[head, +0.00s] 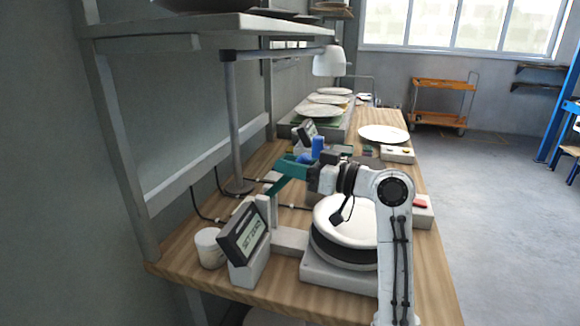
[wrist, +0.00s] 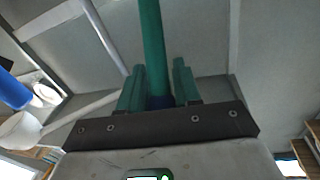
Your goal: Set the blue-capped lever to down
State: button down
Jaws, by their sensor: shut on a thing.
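The blue-capped lever is a teal bar (head: 287,188) in the head view, running from the light post by the near dryer up and right to my gripper (head: 301,166). In the wrist view the teal bar (wrist: 151,40) stands between my two teal fingers, with its dark blue cap (wrist: 160,102) at the finger bases. My gripper (wrist: 158,88) is shut on this capped end. The fingers hide part of the cap, and in the head view the cap cannot be told from the gripper.
The near dryer carries a white plate (head: 345,220); a tilted display (head: 243,239) and white cup (head: 209,248) stand left of it. A blue cylinder (head: 318,145) is just behind my gripper. A lamp post (head: 234,130) and shelf (head: 205,27) rise at left. More plates (head: 383,133) lie farther back.

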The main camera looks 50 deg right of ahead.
jog(key=shift+d, duration=0.1)
jog(key=c, duration=0.9)
grip_release()
jog(key=shift+s, duration=0.1)
jog(key=s+d, duration=0.1)
jog(key=s, duration=0.6)
jog(key=shift+s+d+b, duration=0.15)
jog(key=shift+s+b, duration=0.05)
jog(key=shift+b, duration=0.15)
jog(key=shift+f, duration=0.1)
